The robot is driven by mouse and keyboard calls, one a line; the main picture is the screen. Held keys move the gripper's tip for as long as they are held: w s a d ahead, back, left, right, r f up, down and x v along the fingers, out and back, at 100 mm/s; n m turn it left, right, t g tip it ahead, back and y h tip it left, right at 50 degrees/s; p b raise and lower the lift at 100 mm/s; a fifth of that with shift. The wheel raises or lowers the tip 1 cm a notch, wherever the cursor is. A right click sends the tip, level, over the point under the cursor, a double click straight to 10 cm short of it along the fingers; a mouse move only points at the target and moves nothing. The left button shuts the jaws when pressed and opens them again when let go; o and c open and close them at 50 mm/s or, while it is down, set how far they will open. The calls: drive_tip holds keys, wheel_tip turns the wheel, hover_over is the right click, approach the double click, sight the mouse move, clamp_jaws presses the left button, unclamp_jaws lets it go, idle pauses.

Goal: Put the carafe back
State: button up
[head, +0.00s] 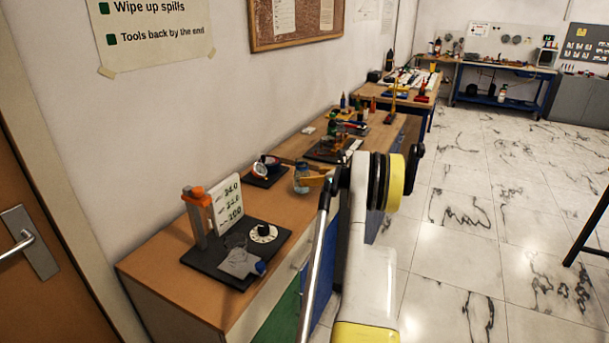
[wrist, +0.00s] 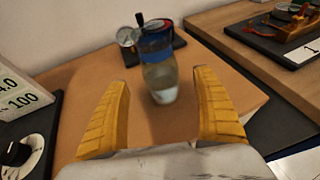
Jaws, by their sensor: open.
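The carafe (wrist: 160,80) is a clear glass vessel with a blue band near its top. It stands upright on the wooden bench top in the wrist view, ahead of and between my two yellow fingers. In the wrist view my gripper (wrist: 163,92) is open, with a gap showing on each side of the carafe. I cannot tell how far the fingertips reach along it.
A black board (head: 215,262) with a number card (head: 227,205) and a dial (head: 263,232) lies at the near end. A round gauge (wrist: 127,37) stands on a dark base behind the carafe. More tools crowd the farther bench. Bench top around the carafe is clear.

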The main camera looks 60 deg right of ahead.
drive_tip(key=p+v, duration=0.1)
drive_tip(key=v, duration=0.4)
drive_tip(key=shift+s+a+r, duration=0.15)
drive_tip(key=shift+s, duration=0.2)
idle(0.9)
